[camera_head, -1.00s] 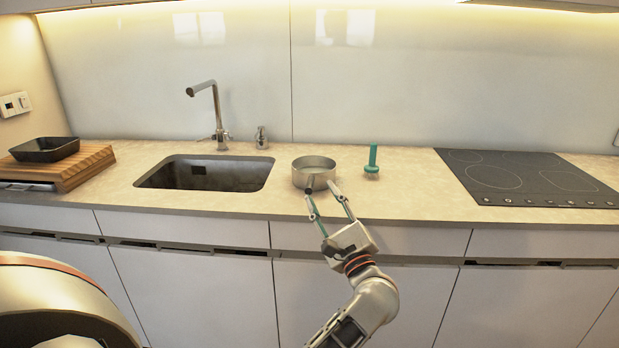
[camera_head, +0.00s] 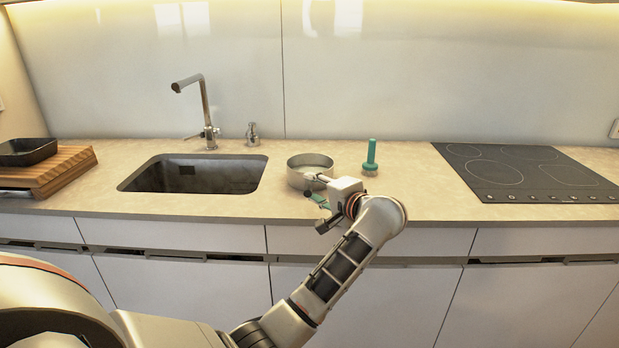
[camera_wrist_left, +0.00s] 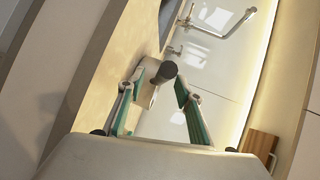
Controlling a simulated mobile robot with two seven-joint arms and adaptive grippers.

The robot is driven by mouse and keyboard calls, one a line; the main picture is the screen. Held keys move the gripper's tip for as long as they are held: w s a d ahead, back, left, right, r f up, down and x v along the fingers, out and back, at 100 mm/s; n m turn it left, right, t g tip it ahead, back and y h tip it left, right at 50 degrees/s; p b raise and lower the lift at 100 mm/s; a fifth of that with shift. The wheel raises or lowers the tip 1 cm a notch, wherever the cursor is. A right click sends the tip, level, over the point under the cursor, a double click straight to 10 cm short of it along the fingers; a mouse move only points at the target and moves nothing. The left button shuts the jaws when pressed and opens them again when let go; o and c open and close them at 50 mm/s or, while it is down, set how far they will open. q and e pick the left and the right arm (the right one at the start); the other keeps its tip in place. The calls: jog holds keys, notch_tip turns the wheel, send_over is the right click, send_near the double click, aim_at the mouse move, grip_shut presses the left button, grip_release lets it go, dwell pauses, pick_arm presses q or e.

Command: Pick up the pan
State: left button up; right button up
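A round silver pan (camera_head: 309,161) stands on the counter right of the sink. Its short handle has a dark round end (camera_wrist_left: 163,72) in the left wrist view. My left gripper (camera_head: 310,187) is at the pan's front side, low over the counter's front part. In the left wrist view my left gripper (camera_wrist_left: 160,82) is open, with its green-padded fingers apart and the dark handle end between or just beyond the tips. I cannot tell whether either finger touches it. The arm hides part of the pan's front in the head view. My right gripper is not in view.
A green brush-like tool (camera_head: 370,158) stands close right of the pan. The sink (camera_head: 194,174) and faucet (camera_head: 204,108) are left, the black cooktop (camera_head: 530,172) right. A black square dish (camera_head: 27,152) sits on a wooden board (camera_head: 62,171) at far left.

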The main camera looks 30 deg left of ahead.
aim_at(308, 182)
pick_arm(q)
jog(key=shift+x, duration=1.85)
jog(key=shift+r, duration=0.15)
grip_shut()
jog(key=shift+w+r, duration=0.1)
jog(key=shift+r, duration=0.05)
jog(key=shift+r, duration=0.15)
